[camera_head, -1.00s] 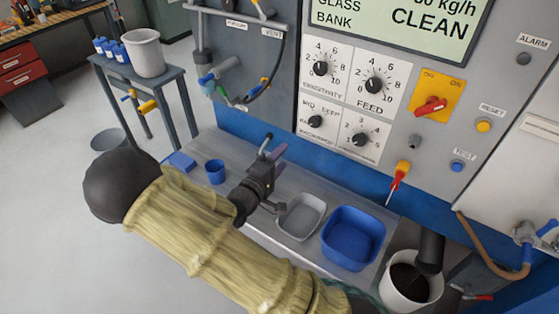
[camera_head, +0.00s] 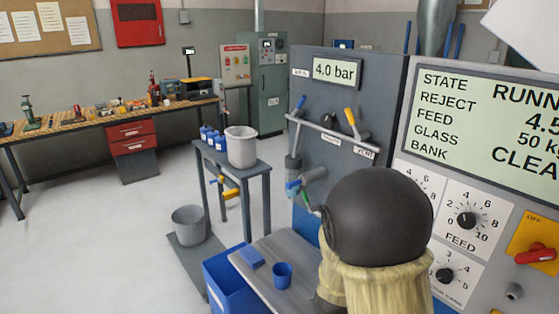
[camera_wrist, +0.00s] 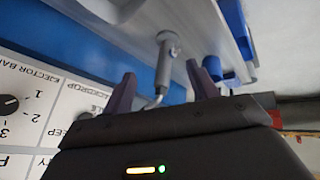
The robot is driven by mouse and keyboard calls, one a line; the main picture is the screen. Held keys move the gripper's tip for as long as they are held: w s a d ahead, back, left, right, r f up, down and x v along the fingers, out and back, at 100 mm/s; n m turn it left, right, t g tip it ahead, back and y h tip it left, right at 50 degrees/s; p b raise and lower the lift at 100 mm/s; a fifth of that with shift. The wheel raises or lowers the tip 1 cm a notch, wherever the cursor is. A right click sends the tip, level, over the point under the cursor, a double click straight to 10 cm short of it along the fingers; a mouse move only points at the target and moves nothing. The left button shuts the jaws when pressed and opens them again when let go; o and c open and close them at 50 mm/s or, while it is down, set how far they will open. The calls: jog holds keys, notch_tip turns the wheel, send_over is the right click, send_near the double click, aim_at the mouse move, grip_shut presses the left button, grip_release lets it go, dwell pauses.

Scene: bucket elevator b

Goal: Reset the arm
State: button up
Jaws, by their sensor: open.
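In the wrist view my gripper (camera_wrist: 163,88) has its two purple fingers spread apart, with nothing clearly held between them. A blurred grey cylindrical part (camera_wrist: 165,62) shows beyond the gap; I cannot tell how far off it is. Next to the left finger is the white dial panel (camera_wrist: 35,108), upside down. In the head view the gripper is not visible; my dark arm joint and yellow sleeve fill the lower middle, in front of the grey machine panel.
A blue cup (camera_head: 282,275) and a small blue block (camera_head: 252,257) rest on the grey shelf (camera_head: 262,292). A blue bin (camera_head: 225,280) stands beside it. A stool (camera_head: 232,160) carries a grey bucket (camera_head: 241,147).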

jog(key=s+r+m+g+y, duration=0.1)
jog(key=s+r, duration=0.2)
jog(key=s, duration=0.3)
jog(key=s+d+r+g+y, duration=0.1)
jog(key=s+r+g, duration=0.1)
jog(key=s, duration=0.4)
jog(key=shift+d+r+m, duration=0.15)
jog(key=shift+r+m, duration=0.25)
jog(key=shift+r, duration=0.5)
dwell(0.9)
jog(key=shift+s, duration=0.1)
dwell(3.6)
